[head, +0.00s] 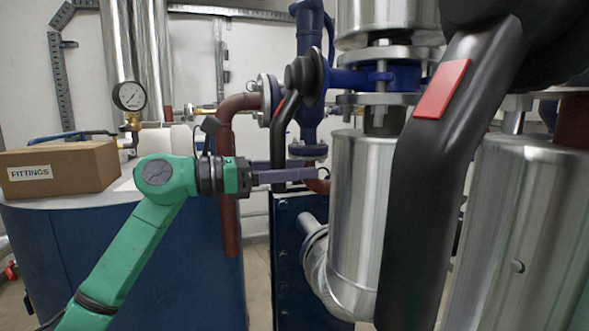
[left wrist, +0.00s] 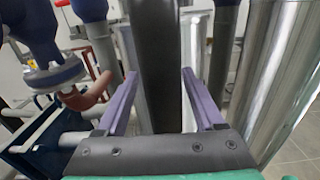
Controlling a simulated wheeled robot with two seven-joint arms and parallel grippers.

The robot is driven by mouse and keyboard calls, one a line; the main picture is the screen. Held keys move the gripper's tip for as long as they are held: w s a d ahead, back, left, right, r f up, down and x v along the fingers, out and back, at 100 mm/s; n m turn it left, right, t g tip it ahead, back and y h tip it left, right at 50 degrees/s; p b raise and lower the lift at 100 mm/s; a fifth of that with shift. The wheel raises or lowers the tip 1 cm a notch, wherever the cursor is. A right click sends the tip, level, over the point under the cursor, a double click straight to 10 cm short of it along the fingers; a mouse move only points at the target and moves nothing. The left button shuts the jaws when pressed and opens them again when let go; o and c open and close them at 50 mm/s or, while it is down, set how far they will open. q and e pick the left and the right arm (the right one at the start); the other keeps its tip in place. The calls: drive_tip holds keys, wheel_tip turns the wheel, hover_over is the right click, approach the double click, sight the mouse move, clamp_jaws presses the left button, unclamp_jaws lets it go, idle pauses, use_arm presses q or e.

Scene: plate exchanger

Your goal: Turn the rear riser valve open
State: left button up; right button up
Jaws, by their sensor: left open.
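The rear riser valve has a black lever (head: 277,130) with a red mark, hanging down from a dark round hub (head: 303,78) beside a blue valve body. My left gripper (head: 322,173), with purple fingers, reaches in from the left at the lever's lower part. In the left wrist view the black lever (left wrist: 157,60) stands upright between the two open fingers (left wrist: 158,75), with a visible gap on each side. The fingers are not closed on it. My right gripper is not in view.
A large black lever (head: 428,190) with a red patch hangs close in front at the right. Shiny metal cylinders (head: 360,190) stand behind it. A box marked FITTINGS (head: 62,168) sits on a blue tank (head: 205,270) at left, near a pressure gauge (head: 130,96).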

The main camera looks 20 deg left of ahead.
use_arm(q)
drive_tip(key=b+v, duration=0.4)
drive_tip(key=v, duration=1)
drive_tip(key=shift+a, duration=0.3)
